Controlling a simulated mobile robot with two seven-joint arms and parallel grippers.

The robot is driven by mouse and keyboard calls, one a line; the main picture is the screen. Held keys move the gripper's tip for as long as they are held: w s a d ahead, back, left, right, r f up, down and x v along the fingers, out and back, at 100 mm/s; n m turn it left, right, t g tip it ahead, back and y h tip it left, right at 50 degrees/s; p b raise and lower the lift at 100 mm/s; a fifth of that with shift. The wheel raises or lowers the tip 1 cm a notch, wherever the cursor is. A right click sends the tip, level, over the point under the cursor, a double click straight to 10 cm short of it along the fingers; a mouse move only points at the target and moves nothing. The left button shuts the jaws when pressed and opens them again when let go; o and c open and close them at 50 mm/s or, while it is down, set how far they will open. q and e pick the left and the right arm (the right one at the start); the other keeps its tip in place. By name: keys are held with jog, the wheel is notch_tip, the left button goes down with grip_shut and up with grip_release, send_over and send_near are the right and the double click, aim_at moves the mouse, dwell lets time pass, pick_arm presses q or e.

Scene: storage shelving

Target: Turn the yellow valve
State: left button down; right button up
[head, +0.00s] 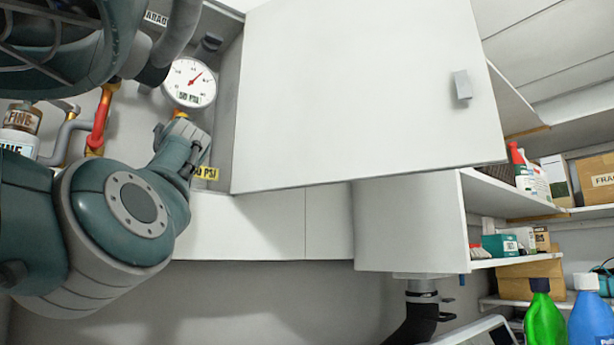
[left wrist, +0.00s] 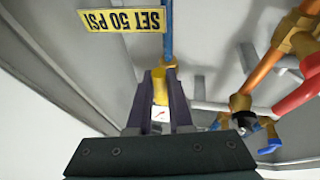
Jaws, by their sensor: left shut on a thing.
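The yellow valve (left wrist: 160,88) shows in the left wrist view between the two fingers of my left gripper (left wrist: 161,84). The fingers are shut on it, one on each side, and hide part of it. A brass fitting and a blue pipe lie just beyond it. In the head view my left gripper (head: 178,122) is just below the white round pressure gauge (head: 190,82), and it hides the valve there. The gauge needle points to the upper right. My right gripper is in neither view.
A white cabinet door (head: 350,90) stands open right of the gauge. A yellow label (left wrist: 121,19) reads SET 50 PSI. A red pipe (head: 100,118) is left of my gripper; copper and red pipes with blue handles (left wrist: 271,138) are close by. Shelves with boxes and bottles are at right.

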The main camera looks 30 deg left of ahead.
pick_arm(q)
jog(key=c, duration=0.8)
grip_release()
jog(key=shift+c, duration=0.2)
jog(key=shift+s+d+f+b, duration=0.15)
jog(key=shift+d+f+b, duration=0.05)
jog(key=shift+d+b, duration=0.1)
jog(key=b+v, duration=0.4)
jog(key=v, duration=0.5)
jog(key=shift+s+r, duration=0.1)
